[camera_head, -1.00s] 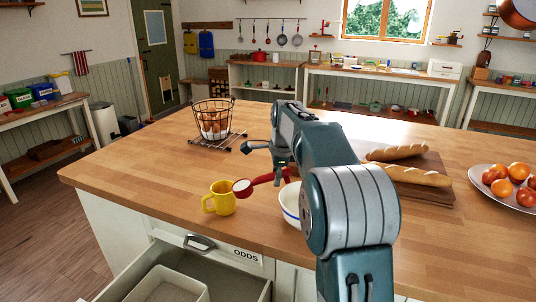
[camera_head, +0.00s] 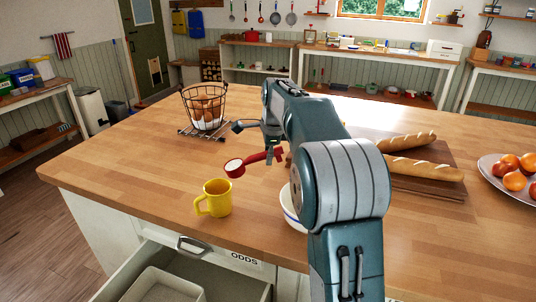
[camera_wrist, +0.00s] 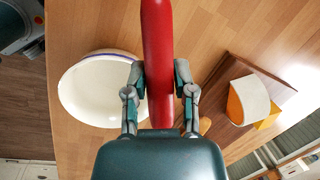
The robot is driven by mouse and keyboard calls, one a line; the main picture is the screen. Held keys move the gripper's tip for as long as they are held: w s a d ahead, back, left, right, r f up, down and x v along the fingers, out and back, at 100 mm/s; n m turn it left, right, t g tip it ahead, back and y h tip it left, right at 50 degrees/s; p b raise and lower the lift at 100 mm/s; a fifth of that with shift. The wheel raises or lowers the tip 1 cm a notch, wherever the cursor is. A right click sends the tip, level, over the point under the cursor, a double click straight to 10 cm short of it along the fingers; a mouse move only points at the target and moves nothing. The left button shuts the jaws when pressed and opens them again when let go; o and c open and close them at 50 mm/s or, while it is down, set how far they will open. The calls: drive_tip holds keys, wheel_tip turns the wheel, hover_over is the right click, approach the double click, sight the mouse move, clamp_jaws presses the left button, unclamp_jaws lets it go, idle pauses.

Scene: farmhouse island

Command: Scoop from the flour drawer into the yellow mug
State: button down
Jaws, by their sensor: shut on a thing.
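My gripper (camera_head: 274,148) is shut on the handle of a red scoop (camera_head: 258,159). In the wrist view the red handle (camera_wrist: 158,60) runs between the two fingers. The scoop's round cup shows white inside and is held above the worktop, up and to the right of the mug in the picture. The yellow mug (camera_head: 217,198) stands upright near the counter's front edge, handle to the left. Its contents cannot be made out. An open drawer (camera_head: 236,288) below the counter holds a pale bin (camera_head: 165,284). A label reading ODDS is on the front above it.
A white bowl (camera_head: 292,212) stands right of the mug, partly behind my arm; it also shows in the wrist view (camera_wrist: 75,95). A wire egg basket (camera_head: 205,106) stands behind. Bread (camera_head: 425,168) lies on a board at right, beside a fruit plate (camera_head: 490,166).

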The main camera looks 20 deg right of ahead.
drive_tip(key=shift+d+f+h, duration=0.1)
drive_tip(key=shift+f+h, duration=0.3)
drive_tip(key=shift+f, duration=0.65)
drive_tip(key=shift+w+a+r+g+h, duration=0.2)
drive_tip(key=shift+a+r+g+h, duration=0.15)
drive_tip(key=shift+a+r+h, duration=0.3)
drive_tip(key=shift+w+a+r+g+h, duration=0.2)
drive_tip(key=shift+a+r+g+h, duration=0.2)
drive_tip(key=shift+r+h, duration=0.35)
drive_tip(key=shift+w+a+r+n+g+h, duration=0.15)
drive_tip(key=shift+w+a+r+g+h, duration=0.1)
drive_tip(key=shift+a+r+h, duration=0.4)
drive_tip(key=shift+w+a+r+n+g+h, duration=0.2)
drive_tip(key=shift+a+r+h, duration=0.25)
drive_tip(key=shift+h, duration=0.4)
drive_tip(key=shift+w+a+r+g+h, duration=0.2)
drive_tip(key=shift+a+r+h, duration=0.15)
drive_tip(key=shift+a+h, duration=0.25)
drive_tip(key=shift+w+a+r+g+h, duration=0.15)
drive_tip(key=shift+a+r+h, duration=0.15)
drive_tip(key=shift+a+h, duration=0.3)
drive_tip(key=shift+w+a+r+g+h, duration=0.2)
drive_tip(key=shift+a+r+h, duration=0.15)
drive_tip(key=shift+a+h, duration=0.2)
drive_tip(key=shift+w+a+r+n+g+h, duration=0.15)
drive_tip(key=shift+a+r+h, duration=0.05)
drive_tip(key=shift+a+h, duration=0.25)
drive_tip(key=shift+w+a+r+n+g+h, duration=0.1)
drive_tip(key=shift+w+a+r+h, duration=0.05)
drive_tip(key=shift+a+h, duration=0.25)
